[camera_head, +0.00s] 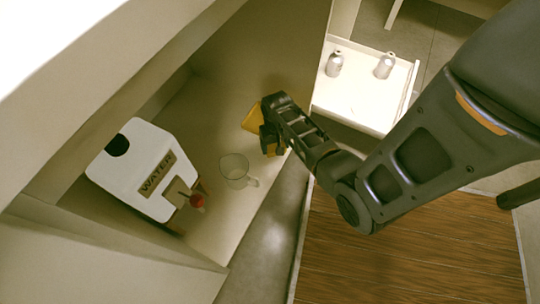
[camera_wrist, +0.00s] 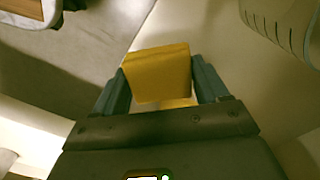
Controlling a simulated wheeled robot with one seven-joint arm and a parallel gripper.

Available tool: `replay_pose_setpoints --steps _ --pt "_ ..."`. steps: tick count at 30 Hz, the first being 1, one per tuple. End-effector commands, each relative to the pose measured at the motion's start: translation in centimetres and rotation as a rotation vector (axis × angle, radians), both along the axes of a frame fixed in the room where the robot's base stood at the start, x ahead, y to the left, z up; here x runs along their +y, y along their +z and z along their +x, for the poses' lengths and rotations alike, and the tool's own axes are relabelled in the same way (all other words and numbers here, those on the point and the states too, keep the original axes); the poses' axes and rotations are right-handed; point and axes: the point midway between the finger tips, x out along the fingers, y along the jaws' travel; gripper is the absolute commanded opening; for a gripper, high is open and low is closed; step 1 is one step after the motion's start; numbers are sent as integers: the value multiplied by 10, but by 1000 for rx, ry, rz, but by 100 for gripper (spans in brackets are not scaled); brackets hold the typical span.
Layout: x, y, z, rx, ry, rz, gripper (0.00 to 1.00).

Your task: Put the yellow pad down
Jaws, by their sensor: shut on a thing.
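The yellow pad (camera_wrist: 157,72) is a thick block held between the two fingers of my gripper (camera_wrist: 161,80) in the wrist view. In the head view the yellow pad (camera_head: 252,120) shows partly behind my gripper (camera_head: 268,138), over the cream surface near its edge. The gripper covers part of the pad. A second patch of yellow shows below the block in the wrist view; I cannot tell whether it is the same pad. Whether the pad touches the surface is unclear.
A clear cup (camera_head: 235,171) stands left of my gripper on the cream surface. A white water dispenser (camera_head: 142,168) with a red tap is further left. A white tray (camera_head: 360,97) with two grey bottles is at upper right. The surface above the cup is clear.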

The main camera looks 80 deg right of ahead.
Motion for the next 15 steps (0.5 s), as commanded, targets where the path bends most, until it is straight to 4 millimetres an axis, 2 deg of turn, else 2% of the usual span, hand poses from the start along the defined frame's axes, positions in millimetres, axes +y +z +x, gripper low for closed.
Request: replay_pose_setpoints --steps 3,8,15 --pt "7 -10 11 -1 1 -1 49" --pt "10 -15 15 0 0 0 49" --pt "9 -48 15 -1 0 -1 49"
